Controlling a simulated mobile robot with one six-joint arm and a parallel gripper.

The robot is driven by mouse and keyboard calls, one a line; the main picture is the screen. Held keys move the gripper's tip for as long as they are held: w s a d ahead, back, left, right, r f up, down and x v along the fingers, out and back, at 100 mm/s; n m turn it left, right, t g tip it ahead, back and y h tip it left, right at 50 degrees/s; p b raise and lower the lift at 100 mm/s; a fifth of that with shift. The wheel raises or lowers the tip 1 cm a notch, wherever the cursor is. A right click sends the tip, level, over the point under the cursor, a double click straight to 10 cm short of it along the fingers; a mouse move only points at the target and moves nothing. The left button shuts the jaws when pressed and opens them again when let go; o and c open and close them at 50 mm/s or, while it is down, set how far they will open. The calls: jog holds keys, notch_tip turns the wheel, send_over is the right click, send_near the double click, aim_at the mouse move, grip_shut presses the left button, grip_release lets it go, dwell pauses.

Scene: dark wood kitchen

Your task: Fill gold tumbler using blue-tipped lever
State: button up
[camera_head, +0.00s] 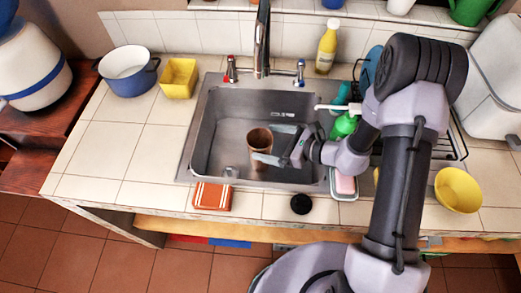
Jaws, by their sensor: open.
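The gold tumbler (259,141) stands upright in the steel sink, below and in front of the tall faucet (262,38). My gripper (268,143) reaches into the sink from the right. Its two fingers are apart, one behind the tumbler and one in front of it, near its right side. I cannot tell whether the fingers touch it. The blue-tipped lever (299,72) is on the counter to the right of the faucet. A red-tipped lever (231,69) is to the left. I see no water coming from the faucet.
The sink (222,125) has free room left of the tumbler. A green soap bottle (344,125), a pink sponge (346,184) and a dish rack stand right. A yellow bottle (327,47) stands behind the sink.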

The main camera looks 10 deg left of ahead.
aim_at(250, 140)
jog(key=x, duration=0.1)
jog(key=b+x, duration=0.1)
jog(key=x, duration=0.1)
jog(key=s+b+x, duration=0.1)
jog(key=x, duration=0.1)
jog(key=shift+w+a, duration=0.1)
jog(key=shift+a, duration=0.2)
jog(key=shift+w+a+f, duration=0.1)
jog(key=shift+w+a, duration=0.1)
jog(key=shift+a, duration=0.25)
jog(key=c, duration=2)
jog(key=shift+d, duration=0.1)
grip_shut()
